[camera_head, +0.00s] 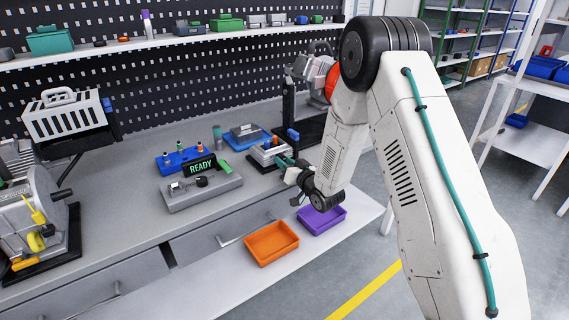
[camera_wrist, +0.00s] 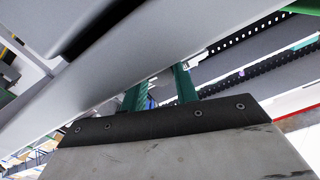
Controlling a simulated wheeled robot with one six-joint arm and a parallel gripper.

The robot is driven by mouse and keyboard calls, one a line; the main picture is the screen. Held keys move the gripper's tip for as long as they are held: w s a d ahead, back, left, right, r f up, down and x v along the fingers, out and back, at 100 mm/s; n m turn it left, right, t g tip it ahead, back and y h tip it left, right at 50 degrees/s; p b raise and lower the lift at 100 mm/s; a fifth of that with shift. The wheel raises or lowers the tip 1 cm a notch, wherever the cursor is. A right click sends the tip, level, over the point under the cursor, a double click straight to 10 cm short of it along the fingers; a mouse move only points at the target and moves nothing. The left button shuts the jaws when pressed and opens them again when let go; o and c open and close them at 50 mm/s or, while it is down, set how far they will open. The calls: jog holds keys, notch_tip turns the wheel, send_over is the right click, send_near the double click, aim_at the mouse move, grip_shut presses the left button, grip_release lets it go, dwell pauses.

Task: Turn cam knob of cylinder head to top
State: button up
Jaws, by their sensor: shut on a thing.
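In the head view, a grey metal block (camera_head: 264,154), which looks like the cylinder head, sits on a dark base at the right part of the bench. My gripper (camera_head: 284,161) reaches to its right side from the front right, with teal fingers. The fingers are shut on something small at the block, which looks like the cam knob. The knob is hidden, so its pointing direction cannot be told. In the wrist view, the two teal fingers of my gripper (camera_wrist: 159,84) meet a large pale grey surface that fills the upper left.
A READY sign (camera_head: 199,166) stands by a grey fixture (camera_head: 203,193) on the bench. A blue holder (camera_head: 170,163) with several pegs is behind it. A black post (camera_head: 288,107) rises behind the block. Orange (camera_head: 271,243) and purple (camera_head: 321,220) bins lie on the front shelf.

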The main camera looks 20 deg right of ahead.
jog(key=o, duration=0.7)
jog(key=v, duration=0.8)
